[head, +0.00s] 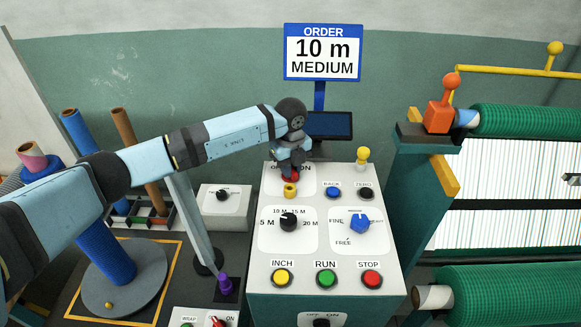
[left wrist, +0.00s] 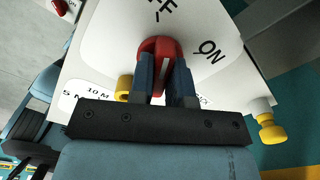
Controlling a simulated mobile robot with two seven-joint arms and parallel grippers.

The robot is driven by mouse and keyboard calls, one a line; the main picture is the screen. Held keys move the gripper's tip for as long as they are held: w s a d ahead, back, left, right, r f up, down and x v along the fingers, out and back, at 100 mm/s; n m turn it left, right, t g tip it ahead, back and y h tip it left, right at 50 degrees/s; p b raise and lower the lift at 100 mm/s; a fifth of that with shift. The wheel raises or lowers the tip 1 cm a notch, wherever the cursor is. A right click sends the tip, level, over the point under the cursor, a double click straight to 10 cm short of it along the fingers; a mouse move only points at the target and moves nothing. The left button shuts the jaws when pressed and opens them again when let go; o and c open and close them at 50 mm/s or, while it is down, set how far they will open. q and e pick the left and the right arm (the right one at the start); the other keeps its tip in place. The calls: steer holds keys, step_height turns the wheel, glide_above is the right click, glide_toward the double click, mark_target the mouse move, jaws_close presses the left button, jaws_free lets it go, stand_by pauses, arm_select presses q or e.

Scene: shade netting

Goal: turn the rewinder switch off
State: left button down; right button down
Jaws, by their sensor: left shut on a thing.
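The switch with a red knob (left wrist: 158,47) sits at the top of the sloped white console panel (head: 264,258). In the left wrist view, part of an OFF label and an ON label (left wrist: 210,52) are beside it. The knob bears a white line, but which label it points to is hard to tell. My left gripper (head: 291,172) reaches down over the knob from above; in the left wrist view its two fingers (left wrist: 165,75) are closed on the knob's sides. In the head view the gripper hides most of the knob and part of its label. My right gripper is not in view.
A yellow knob (head: 290,189) is close below the gripper, with blue (head: 333,192) and black (head: 364,193) buttons to the right. A yellow-topped post (head: 362,156) stands at the panel's upper right. A dark screen (head: 329,126) and order sign (head: 322,52) are behind.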

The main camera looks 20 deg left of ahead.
arm_select(q)
steer(key=shift+n, duration=1.3)
steer(key=c, duration=1.1)
jaws_free()
step_height(320, 180, up, 14)
steer(key=shift+f+b, duration=0.1)
steer(key=shift+b, duration=0.85)
